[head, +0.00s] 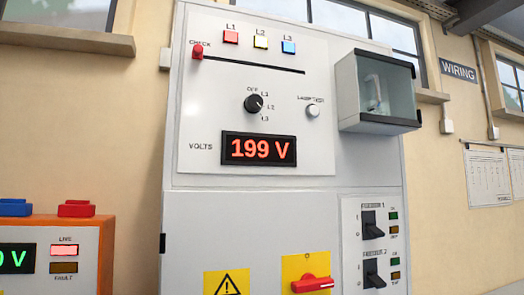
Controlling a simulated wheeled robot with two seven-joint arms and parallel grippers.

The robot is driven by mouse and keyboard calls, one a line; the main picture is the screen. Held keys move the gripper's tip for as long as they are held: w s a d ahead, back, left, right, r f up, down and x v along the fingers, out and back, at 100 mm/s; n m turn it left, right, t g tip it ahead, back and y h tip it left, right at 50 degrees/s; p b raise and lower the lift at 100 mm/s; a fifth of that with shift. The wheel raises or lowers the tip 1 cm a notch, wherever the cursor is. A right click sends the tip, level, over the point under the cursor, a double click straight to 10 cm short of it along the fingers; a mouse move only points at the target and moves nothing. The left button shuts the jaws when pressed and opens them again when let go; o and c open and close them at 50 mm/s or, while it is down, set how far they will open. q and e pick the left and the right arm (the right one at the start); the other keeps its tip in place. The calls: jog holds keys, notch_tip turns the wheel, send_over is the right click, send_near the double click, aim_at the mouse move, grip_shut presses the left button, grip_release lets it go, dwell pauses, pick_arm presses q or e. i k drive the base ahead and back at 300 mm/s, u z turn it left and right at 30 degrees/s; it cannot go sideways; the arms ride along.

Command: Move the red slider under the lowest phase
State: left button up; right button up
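The red slider (198,51) sits at the far left end of a dark horizontal slot (255,65), beside the word CHECK. The slider is left of all three. The voltage display (259,149) reads 199 V in red. The selector knob (253,103) has positions OFF, L1, L2 and L3; its pointer appears turned to the right, near L2. A round lamp test button (313,110) is right of the knob. Neither gripper is in view.
A clear-fronted box (377,90) juts out from the cabinet's upper right. Feeder switches (373,225) and a red rotary handle (312,284) are lower down. An orange unit (80,250) with red and blue terminals stands at left. The space before the slot is clear.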

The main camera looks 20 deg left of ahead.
aim_at(198, 48)
jog(key=k, duration=0.35)
jog(key=z, duration=0.5)
jog(key=i, duration=0.55)
jog(key=u, duration=1.65)
